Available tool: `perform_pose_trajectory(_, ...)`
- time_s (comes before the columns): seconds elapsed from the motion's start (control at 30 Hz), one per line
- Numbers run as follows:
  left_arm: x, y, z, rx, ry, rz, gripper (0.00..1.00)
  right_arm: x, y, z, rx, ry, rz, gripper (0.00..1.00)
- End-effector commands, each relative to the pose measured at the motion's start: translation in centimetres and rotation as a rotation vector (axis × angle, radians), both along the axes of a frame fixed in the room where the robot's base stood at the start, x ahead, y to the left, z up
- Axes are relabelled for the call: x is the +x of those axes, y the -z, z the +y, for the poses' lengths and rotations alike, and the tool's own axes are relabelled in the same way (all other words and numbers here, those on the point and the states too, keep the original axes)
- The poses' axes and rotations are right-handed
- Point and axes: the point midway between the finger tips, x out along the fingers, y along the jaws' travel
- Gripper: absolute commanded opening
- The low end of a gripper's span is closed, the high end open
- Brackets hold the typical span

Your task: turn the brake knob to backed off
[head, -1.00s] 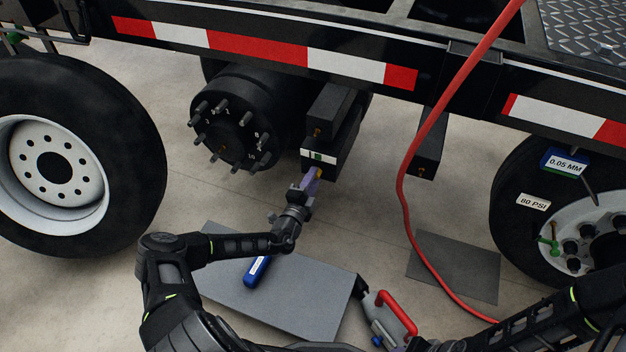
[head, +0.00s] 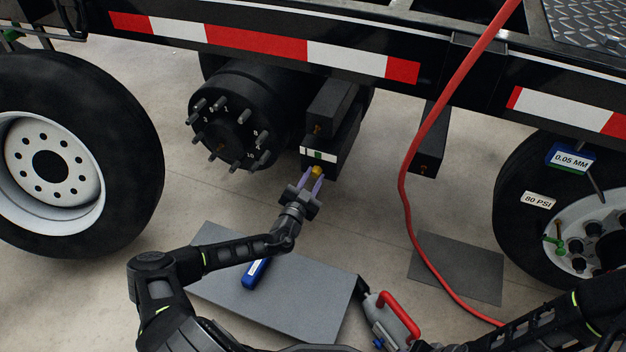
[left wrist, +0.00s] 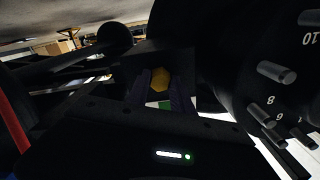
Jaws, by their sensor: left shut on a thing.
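The brake knob (head: 317,171) is a small yellow hexagonal piece below the black box (head: 331,139) beside the hub. The box's near end carries a white label with a green mark. My left gripper (head: 313,177) has its two purple fingers on either side of the knob and is shut on it. In the left wrist view the yellow knob (left wrist: 159,80) sits between the dark fingers, with a bit of green and white just below it. The knob's exact angle is hard to read.
The studded, numbered hub (head: 236,118) is left of the box. A red hose (head: 405,190) hangs at right. A grey mat (head: 300,305) with a blue tool (head: 256,272) and a red-handled tool (head: 398,315) lie below. Wheels (head: 90,190) stand either side.

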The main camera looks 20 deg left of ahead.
Motion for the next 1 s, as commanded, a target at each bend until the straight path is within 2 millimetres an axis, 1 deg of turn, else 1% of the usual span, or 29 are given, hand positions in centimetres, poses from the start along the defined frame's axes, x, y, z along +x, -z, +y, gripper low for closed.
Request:
perform_pose_trajectory(0.03,0.0,0.2,-0.2,-0.044,0.002,-0.002,0.0,0.0,0.4,0.0,0.0,0.0,-0.001,0.36)
perform_pose_trajectory(0.2,0.0,0.2,-0.1,-0.187,0.002,-0.01,0.0,0.1,0.9,0.0,-0.001,0.001,-0.004,0.36)
perform_pose_trajectory(0.43,0.0,0.1,-0.1,-0.327,0.002,-0.018,0.0,0.2,1.4,0.1,-0.001,0.002,-0.006,0.36)
perform_pose_trajectory(0.7,0.0,0.1,-0.1,-0.392,0.001,-0.021,0.0,0.3,1.6,0.1,-0.002,0.003,-0.008,0.36)
perform_pose_trajectory(1.0,0.0,0.0,-0.1,-0.399,0.001,-0.021,0.0,0.3,1.6,0.1,-0.002,0.003,-0.008,0.36)
